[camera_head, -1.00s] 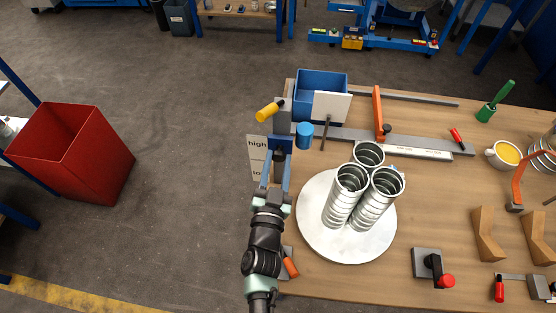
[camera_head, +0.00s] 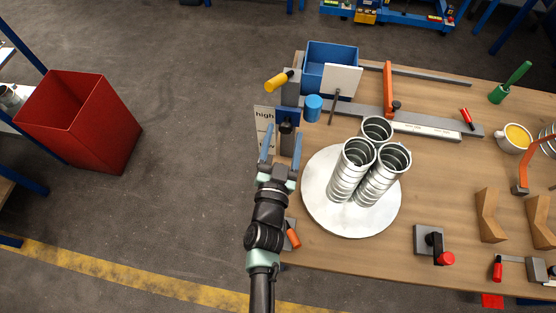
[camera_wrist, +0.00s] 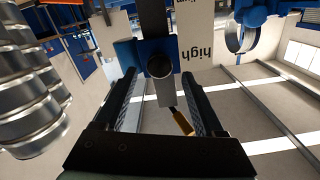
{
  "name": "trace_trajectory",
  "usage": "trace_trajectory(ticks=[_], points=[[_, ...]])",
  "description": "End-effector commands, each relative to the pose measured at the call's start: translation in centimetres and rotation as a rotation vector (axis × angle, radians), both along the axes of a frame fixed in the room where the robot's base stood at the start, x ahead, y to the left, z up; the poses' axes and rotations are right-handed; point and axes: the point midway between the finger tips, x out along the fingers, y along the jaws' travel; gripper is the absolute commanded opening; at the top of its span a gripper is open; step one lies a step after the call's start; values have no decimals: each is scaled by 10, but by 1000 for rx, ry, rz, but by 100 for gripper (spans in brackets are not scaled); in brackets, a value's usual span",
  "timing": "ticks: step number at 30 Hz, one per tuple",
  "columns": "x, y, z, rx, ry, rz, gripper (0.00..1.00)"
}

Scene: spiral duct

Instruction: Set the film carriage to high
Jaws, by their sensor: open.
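The film carriage is a blue plate (camera_head: 288,115) on an upright grey post at the table's left edge. It sits level with the word "high" on the white label (camera_head: 265,116). Its round black knob (camera_head: 286,128) faces my gripper (camera_head: 281,136). My gripper is open, one blue finger on each side in the picture, and holds nothing. In the wrist view the knob (camera_wrist: 160,65) shows between the fingertips, in front of the blue plate (camera_wrist: 130,53). Whether the fingers reach around it or stop short is hard to tell. The label's "high" (camera_wrist: 194,45) is beside the post.
A yellow handle (camera_head: 278,82) sticks out left near the post top. A blue bin (camera_head: 328,66) and blue cylinder (camera_head: 313,107) stand close behind. Spiral ducts stand on a round turntable (camera_head: 328,217) to the right. Floor to the left is free up to the red bin (camera_head: 80,125).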

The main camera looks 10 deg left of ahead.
Motion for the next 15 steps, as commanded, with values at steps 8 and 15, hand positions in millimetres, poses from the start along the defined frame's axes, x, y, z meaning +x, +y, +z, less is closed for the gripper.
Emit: trace_trajectory(ticks=[8, 15], points=[[-53, 0, -2, 0, 2, 0, 71], [-94, 0, -1, -1, 1, 0, 71]])
